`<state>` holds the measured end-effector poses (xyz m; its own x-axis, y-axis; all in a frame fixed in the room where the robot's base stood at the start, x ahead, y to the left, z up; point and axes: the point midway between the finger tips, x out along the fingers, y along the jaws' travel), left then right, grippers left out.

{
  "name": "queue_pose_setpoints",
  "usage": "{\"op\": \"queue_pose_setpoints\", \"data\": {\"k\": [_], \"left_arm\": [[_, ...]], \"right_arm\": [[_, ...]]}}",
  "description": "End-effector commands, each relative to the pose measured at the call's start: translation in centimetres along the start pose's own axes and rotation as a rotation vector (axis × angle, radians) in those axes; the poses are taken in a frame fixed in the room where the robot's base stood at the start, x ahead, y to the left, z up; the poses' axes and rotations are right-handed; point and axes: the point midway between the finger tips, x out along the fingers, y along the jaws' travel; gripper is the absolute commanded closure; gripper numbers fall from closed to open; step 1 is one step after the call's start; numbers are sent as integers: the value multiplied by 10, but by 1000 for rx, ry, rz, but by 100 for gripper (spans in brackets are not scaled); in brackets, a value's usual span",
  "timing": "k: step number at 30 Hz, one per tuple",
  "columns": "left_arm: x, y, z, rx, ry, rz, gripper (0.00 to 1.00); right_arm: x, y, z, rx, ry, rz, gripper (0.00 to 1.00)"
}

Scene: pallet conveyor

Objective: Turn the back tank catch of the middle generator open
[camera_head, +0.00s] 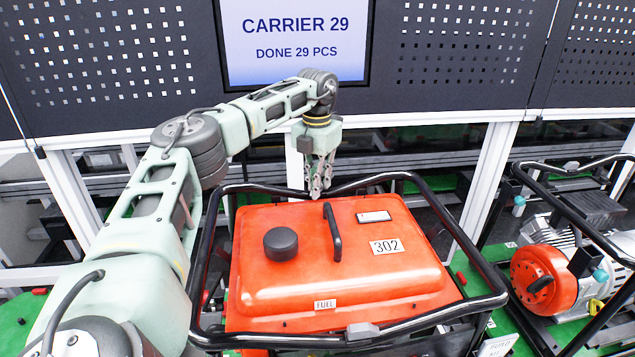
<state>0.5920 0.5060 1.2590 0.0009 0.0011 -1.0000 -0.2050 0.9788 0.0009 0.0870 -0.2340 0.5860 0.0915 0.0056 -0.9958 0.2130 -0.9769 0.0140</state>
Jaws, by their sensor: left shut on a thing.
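The generator marked 302 stands in the centre, with an orange tank (285,235) inside a black tube frame (466,243). The tank has a black cap (281,244), a black handle (333,231) and a FUEL label. A small grey catch (362,330) shows at its front edge. My left gripper (316,192) reaches over from the left and points down at the tank's back edge. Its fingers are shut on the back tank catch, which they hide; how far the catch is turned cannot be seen. My right gripper is not in view.
Another generator (545,278) with an orange end cover and black frame stands at the right. The frame's back bar passes close to my left gripper. Behind are white posts (488,185), dark perforated panels (465,55) and a screen (295,40) reading CARRIER 29, DONE 29 PCS.

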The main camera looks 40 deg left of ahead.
Motion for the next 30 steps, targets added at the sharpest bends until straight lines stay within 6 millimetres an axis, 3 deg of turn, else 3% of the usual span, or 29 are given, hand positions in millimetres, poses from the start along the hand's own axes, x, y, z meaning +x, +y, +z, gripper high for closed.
{"op": "queue_pose_setpoints", "data": {"k": [12, 29, 30], "left_arm": [[0, 2, 1, 203, -2, 1, 100], [0, 2, 1, 236, -2, 0, 100], [0, 1, 1, 236, -2, 0, 88]], "right_arm": [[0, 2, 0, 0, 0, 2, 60], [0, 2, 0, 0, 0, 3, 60], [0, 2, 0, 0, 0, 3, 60]]}}
